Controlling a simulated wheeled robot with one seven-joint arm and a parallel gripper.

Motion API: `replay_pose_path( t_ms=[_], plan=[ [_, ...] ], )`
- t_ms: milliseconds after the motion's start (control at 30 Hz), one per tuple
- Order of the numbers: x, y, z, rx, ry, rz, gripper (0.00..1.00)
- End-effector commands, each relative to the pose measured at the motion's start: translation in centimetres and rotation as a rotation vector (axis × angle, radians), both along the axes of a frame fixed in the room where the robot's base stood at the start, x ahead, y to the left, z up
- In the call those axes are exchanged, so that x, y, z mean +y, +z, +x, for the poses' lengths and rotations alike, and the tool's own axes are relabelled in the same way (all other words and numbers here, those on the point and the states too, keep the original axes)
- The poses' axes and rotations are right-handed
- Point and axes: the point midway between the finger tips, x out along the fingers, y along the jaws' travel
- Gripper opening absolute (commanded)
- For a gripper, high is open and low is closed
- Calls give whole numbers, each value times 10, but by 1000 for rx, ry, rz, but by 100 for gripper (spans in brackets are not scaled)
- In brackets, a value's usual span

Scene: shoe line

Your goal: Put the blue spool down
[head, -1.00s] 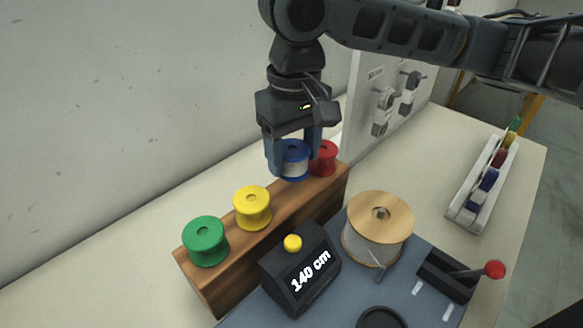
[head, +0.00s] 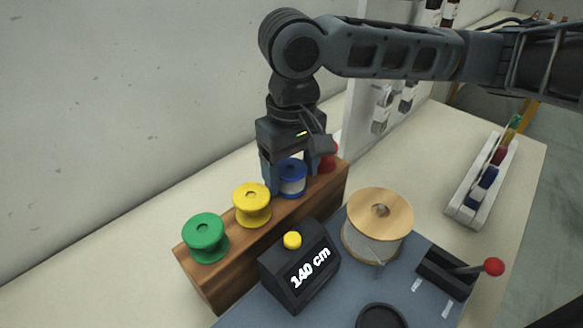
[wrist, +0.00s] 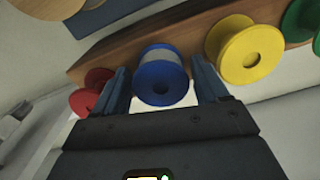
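The blue spool (head: 291,180) with a pale wound middle stands upright on the wooden block (head: 327,194), between the yellow spool (head: 252,204) and the red spool (head: 330,157). My gripper (head: 289,182) is lowered around it. In the wrist view, the blue spool (wrist: 160,78) sits between my two fingers (wrist: 162,88), which stand apart from it with a narrow gap on each side. My gripper looks open. The red spool is partly hidden behind the gripper in the head view.
The green spool (head: 205,238) stands at the block's near left end. In front are a black counter box (head: 301,270) reading 140 cm, a large wooden reel (head: 379,222) and a red-knobbed lever (head: 493,267). A white rack (head: 467,211) with coloured spools stands right.

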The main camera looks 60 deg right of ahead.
Motion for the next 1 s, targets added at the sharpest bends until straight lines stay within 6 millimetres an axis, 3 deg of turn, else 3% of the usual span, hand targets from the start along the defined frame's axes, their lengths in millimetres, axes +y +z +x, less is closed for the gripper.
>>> replay_pose_path(
  t_ms=[333,700,1000],
  plan=[
    [0,14,1,-3,0,0,73],
    [0,87,1,-3,2,0,73],
    [0,121,0,-1,1,0,73]
  ],
)
